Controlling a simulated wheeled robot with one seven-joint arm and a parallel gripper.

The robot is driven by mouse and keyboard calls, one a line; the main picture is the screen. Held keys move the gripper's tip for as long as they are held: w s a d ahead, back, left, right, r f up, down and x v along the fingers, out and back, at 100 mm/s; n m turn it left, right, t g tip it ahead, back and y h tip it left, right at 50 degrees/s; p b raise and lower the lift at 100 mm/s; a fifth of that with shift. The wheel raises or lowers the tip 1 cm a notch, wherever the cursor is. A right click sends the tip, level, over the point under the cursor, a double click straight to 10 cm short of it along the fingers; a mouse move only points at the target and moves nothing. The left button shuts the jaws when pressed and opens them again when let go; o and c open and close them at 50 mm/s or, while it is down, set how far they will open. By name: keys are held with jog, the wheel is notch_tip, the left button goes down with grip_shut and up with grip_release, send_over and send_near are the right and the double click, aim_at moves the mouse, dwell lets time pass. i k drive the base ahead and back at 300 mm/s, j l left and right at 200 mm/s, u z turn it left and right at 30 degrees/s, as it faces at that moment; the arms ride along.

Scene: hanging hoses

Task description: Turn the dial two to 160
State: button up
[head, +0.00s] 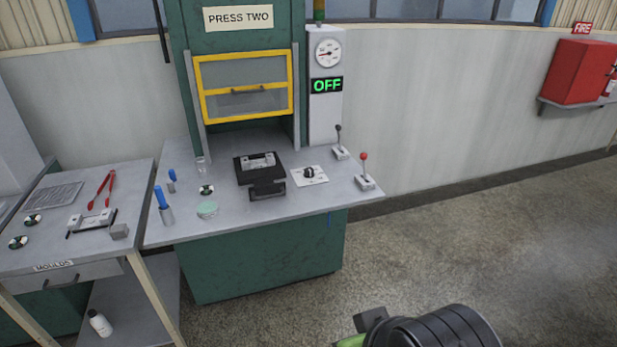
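The dial (309,173) is a small black knob on a white marked plate. It sits on the grey bench top of the press labelled PRESS TWO (238,18), right of the black mould block. Its markings and setting are too small to read. A dark, rounded part of my own arm shows at the bottom edge, in front of the bench and well apart from the dial. My gripper's fingers cannot be seen.
An OFF display (327,85) and a round gauge (328,53) are on the grey column. A black lever (339,143) and a red-knobbed lever (365,172) stand right of the dial. A black mould (260,173) lies left. The floor at right is clear.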

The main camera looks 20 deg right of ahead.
aim_at(308, 172)
jog(key=i+j, duration=0.15)
jog(key=i, duration=0.55)
jog(key=i+j, duration=0.1)
jog(key=i, duration=0.6)
jog(key=i+j, duration=0.15)
jog(key=i, duration=0.55)
jog(key=z, duration=0.05)
